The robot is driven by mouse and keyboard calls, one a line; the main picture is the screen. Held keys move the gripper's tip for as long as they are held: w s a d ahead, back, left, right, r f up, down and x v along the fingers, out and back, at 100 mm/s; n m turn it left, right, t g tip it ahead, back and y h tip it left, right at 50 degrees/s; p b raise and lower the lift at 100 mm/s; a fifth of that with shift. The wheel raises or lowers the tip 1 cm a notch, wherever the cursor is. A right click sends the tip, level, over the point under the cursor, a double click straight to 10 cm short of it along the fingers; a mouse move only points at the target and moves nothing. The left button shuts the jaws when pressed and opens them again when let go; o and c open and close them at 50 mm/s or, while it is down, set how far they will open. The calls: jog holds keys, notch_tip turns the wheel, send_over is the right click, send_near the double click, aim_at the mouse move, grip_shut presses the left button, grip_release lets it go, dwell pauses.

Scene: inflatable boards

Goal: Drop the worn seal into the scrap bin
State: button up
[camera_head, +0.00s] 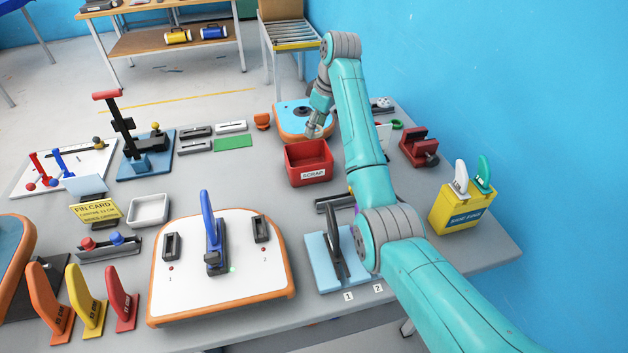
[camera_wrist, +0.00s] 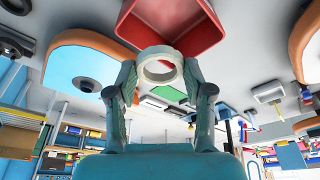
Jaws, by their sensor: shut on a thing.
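The worn seal, a pale cream ring (camera_wrist: 160,50), is held between the two fingers of my gripper (camera_wrist: 160,76) in the wrist view. My gripper is shut on it, one finger at each side. The red scrap bin (camera_wrist: 205,42) with an open top shows just beyond the ring in the wrist view. In the head view the scrap bin (camera_head: 308,175), labelled SCRAP, stands mid-table. My gripper (camera_head: 315,130) is above the table at the bin's far side, near its back rim. The seal is hard to make out in the head view. I cannot tell whether it is over the bin's opening.
A blue board with orange edge (camera_head: 293,118) lies behind the bin. A red vise (camera_head: 418,147) and yellow box (camera_head: 460,207) stand to the right. A white board with a blue lever (camera_head: 215,258) lies in front. A green pad (camera_head: 233,142) lies left of the bin.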

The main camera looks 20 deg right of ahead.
aim_at(316, 143)
jog(key=shift+s+f, duration=0.2)
jog(key=shift+f, duration=2.85)
jog(key=o, duration=0.9)
jog(key=shift+o, duration=0.2)
jog(key=v, duration=0.7)
jog(key=shift+r, duration=0.3)
